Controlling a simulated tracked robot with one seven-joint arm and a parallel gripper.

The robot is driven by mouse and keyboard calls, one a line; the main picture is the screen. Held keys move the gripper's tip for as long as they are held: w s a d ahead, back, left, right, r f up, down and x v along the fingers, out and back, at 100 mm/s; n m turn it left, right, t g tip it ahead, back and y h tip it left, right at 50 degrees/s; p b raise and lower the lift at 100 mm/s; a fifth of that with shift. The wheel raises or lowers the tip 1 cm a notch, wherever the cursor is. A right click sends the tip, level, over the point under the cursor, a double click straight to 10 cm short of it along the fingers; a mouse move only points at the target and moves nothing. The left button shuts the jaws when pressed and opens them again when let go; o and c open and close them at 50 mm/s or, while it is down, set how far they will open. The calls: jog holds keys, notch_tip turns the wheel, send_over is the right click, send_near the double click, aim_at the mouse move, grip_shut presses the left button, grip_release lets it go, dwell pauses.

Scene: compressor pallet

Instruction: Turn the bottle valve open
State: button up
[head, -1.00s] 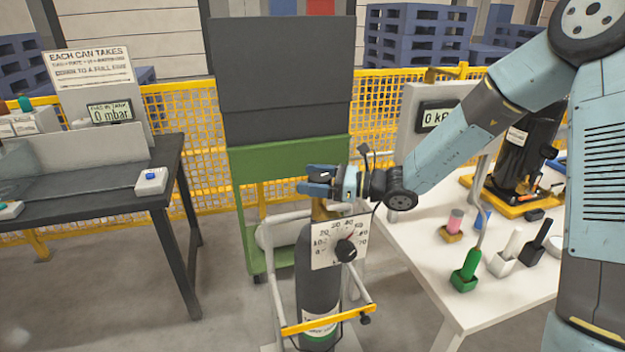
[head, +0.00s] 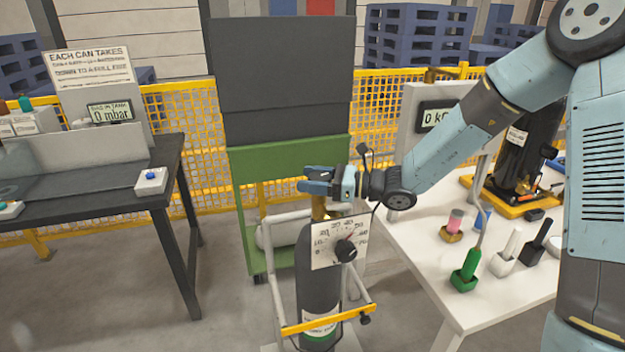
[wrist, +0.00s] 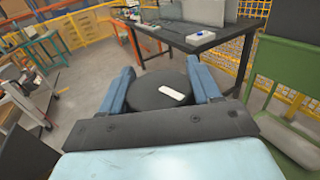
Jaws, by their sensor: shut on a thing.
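The gas bottle (head: 318,275) is a dark cylinder standing upright in a trolley, with a brass neck at its top. A dial plate (head: 328,247) with a black knob (head: 345,250) is on its front. My gripper (head: 318,180) is at the top of the bottle, over the brass neck. In the wrist view, its two blue fingers (wrist: 160,88) are shut on a round black valve handwheel (wrist: 158,97) with a white mark on it. In the head view the handwheel is mostly hidden by the fingers.
The trolley has a yellow front bar (head: 325,318). A white table (head: 480,307) at the right holds several small tools in holders. A dark bench (head: 110,180) with a 0 mbar display (head: 110,112) is at the left. A green and grey cabinet (head: 285,150) stands behind.

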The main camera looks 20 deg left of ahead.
jog(key=shift+s+d+n+g+h, duration=0.1)
jog(key=shift+n+g+h, duration=0.3)
jog(key=shift+n+g, duration=1.25)
jog(key=shift+m+g, duration=0.35)
jog(key=o, duration=1)
jog(key=shift+c, duration=0.2)
jog(key=v, duration=1.3)
jog(key=shift+d, duration=0.35)
